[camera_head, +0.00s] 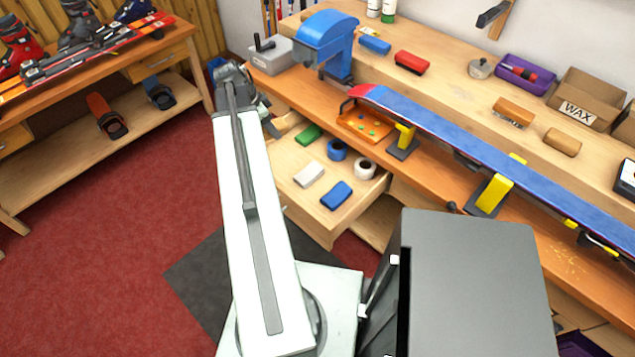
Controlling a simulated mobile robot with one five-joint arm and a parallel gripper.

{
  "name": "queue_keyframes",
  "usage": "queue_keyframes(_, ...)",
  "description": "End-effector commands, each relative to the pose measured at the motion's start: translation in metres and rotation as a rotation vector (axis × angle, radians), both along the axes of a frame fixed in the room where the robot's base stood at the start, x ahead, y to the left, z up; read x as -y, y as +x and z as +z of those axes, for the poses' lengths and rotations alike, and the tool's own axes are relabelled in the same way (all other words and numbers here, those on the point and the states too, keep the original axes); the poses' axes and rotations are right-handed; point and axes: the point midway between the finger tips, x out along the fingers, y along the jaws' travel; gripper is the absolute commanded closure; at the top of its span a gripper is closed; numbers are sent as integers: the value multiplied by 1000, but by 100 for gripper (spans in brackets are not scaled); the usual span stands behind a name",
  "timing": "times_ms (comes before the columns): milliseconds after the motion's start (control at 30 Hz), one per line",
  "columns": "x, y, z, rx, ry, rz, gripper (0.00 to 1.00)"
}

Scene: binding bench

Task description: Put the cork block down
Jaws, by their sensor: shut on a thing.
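My arm reaches up the picture from my base to the left end of the bench. My gripper (270,127) is at its far end, pointing down beside the open drawer (318,226), and is mostly hidden behind my wrist. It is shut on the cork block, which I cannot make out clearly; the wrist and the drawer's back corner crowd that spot. Whether the block touches anything below is not visible.
The drawer holds a green block (309,134), blue tape (337,150), white tape (364,168), a pale block (309,174) and a blue block (336,195). The drawer's front middle is bare.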

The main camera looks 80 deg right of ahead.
Motion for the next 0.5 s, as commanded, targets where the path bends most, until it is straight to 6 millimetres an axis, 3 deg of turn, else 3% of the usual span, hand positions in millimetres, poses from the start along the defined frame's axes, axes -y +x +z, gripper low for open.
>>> queue_keyframes(33, 12, 6, -48, 1, 0, 43, 82)
queue_keyframes(200, 39, 22, -106, -3, -4, 196, 82)
queue_keyframes(333, 52, 29, -129, -7, -8, 269, 82)
queue_keyframes(500, 57, 33, -134, -9, -11, 307, 82)
